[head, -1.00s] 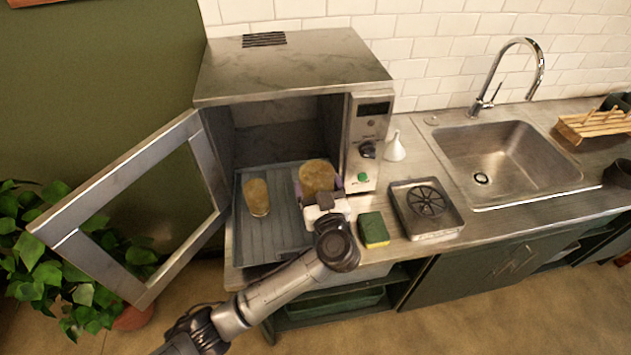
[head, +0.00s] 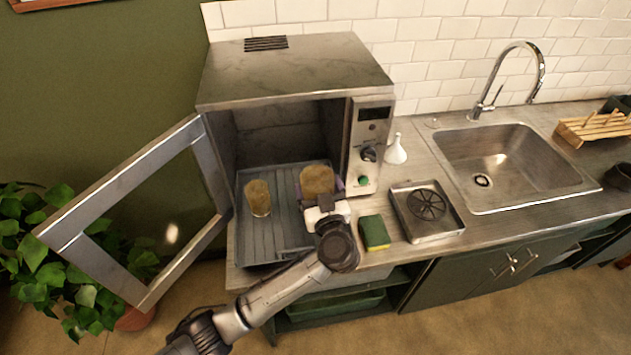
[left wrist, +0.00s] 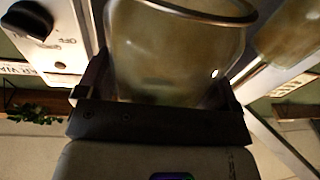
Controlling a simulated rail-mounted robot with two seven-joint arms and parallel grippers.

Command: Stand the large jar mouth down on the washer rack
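The large jar (head: 317,180) is amber-tinted glass and sits at the right side of the grey ribbed washer rack (head: 272,238), in front of the washer opening. My left gripper (head: 325,199) has its fingers on both sides of this jar. In the left wrist view the jar (left wrist: 170,60) fills the space between the fingers (left wrist: 160,95), with its round rim at the picture's top. Whether its base or mouth touches the rack cannot be told. A smaller amber glass (head: 257,198) stands on the rack's left. My right gripper is out of view.
The washer door (head: 65,237) hangs open at left, and the control panel (head: 368,150) is close at right. The rack's middle is bare.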

